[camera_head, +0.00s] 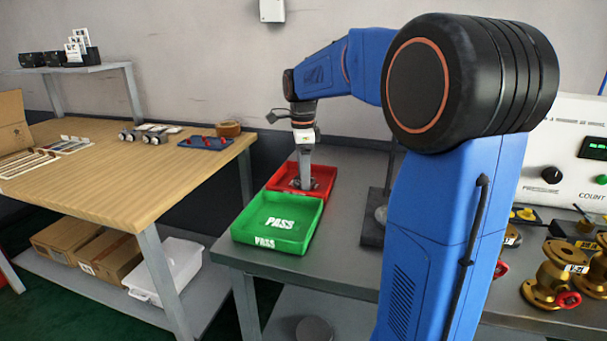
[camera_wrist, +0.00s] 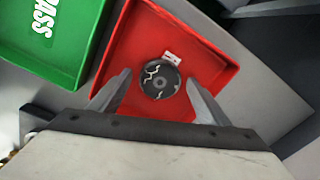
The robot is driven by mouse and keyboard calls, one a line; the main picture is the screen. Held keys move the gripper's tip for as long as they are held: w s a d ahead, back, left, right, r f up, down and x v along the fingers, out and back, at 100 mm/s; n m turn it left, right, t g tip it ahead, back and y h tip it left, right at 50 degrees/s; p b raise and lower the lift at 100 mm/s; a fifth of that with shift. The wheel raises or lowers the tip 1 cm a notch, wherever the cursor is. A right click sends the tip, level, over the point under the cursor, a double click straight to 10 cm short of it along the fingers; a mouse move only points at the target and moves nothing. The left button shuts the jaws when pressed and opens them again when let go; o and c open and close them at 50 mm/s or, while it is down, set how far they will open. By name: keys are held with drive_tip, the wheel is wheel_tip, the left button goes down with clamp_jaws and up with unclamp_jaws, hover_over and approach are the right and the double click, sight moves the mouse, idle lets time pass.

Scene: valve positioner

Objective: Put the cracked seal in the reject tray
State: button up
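My gripper (camera_wrist: 159,77) is open, with one finger on each side of the seal and a visible gap to each. In the head view my gripper (camera_head: 304,182) points down into the red tray (camera_head: 325,171), and the seal cannot be made out there. A small white tag (camera_wrist: 173,58) shows beside the seal's edge.
The green PASS tray (camera_head: 278,247) stands directly in front of the red tray and looks empty. A dark stand (camera_head: 372,232) is to the right. Brass valves (camera_head: 551,278) and a white tester (camera_head: 560,150) stand further right. A wooden table (camera_head: 100,185) is at the left.

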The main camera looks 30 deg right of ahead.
wheel_tip(320, 180, up, 12)
drive_tip(key=shift+r, duration=0.15)
idle(0.5)
drive_tip(key=shift+a, duration=0.1)
idle(0.3)
